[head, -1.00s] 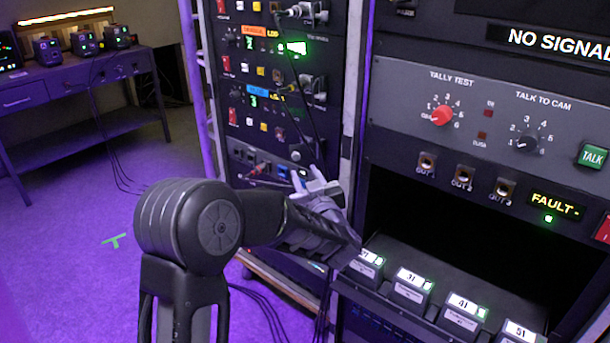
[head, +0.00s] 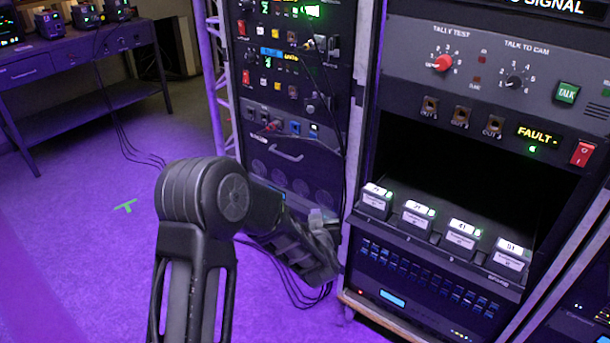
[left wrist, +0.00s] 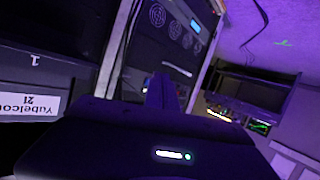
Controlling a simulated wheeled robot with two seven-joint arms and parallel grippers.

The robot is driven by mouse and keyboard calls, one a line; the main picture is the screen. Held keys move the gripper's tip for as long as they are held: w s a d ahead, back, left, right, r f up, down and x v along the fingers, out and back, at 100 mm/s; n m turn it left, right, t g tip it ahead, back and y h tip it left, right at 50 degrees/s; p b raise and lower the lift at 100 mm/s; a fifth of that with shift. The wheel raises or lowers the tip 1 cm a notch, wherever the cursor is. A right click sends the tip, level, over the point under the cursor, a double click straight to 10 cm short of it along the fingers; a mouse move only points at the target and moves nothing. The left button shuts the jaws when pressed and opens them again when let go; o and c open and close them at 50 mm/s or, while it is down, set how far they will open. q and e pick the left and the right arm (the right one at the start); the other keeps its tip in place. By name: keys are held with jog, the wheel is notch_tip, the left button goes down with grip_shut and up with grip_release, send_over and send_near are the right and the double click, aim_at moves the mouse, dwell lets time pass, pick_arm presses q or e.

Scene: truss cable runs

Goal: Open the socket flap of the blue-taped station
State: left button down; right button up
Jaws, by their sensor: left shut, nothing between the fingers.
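The blue-taped station shows in the head view as a blue tape strip (head: 271,52) on the left rack, with a small green readout under it. Dark socket fittings lie to its right, one level with the tape (head: 333,46) and one lower (head: 318,103). They are too small to tell which is the flap or how it stands. My left gripper (head: 325,222) is shut and empty, well below the tape, in front of the rack's lower right edge. Its fingers (left wrist: 163,92) also show in the left wrist view, with the rack front behind. My right gripper is not in view.
A tray of labelled packs (head: 410,232) juts from the right rack, close to my gripper's right. Cables (head: 325,85) hang down the left rack's front. A handled drawer (head: 285,155) is below the stations. Purple floor (head: 80,240) at left is mostly clear.

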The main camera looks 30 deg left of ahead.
pick_arm(q)
jog(key=s+d+f+m+g+h, duration=0.1)
jog(key=s+d+f+g+h, duration=0.2)
jog(key=s+d+f, duration=0.5)
jog(key=s+d+f+m+g+h, duration=0.2)
jog(key=s+d+f+g+h, duration=0.15)
jog(key=s+f, duration=0.9)
jog(key=s+d+f+m+g+h, duration=0.1)
jog(key=s+d+f+g+h, duration=0.1)
jog(key=s+d, duration=0.3)
jog(key=s+d+f+m+g+h, duration=0.1)
jog(key=s+d+f+g+h, duration=0.1)
jog(key=s+d, duration=0.4)
jog(key=s+f+g, duration=0.1)
jog(key=s, duration=0.4)
jog(key=shift+d+f, duration=0.25)
jog(key=shift+f, duration=0.05)
jog(key=shift+w, duration=0.1)
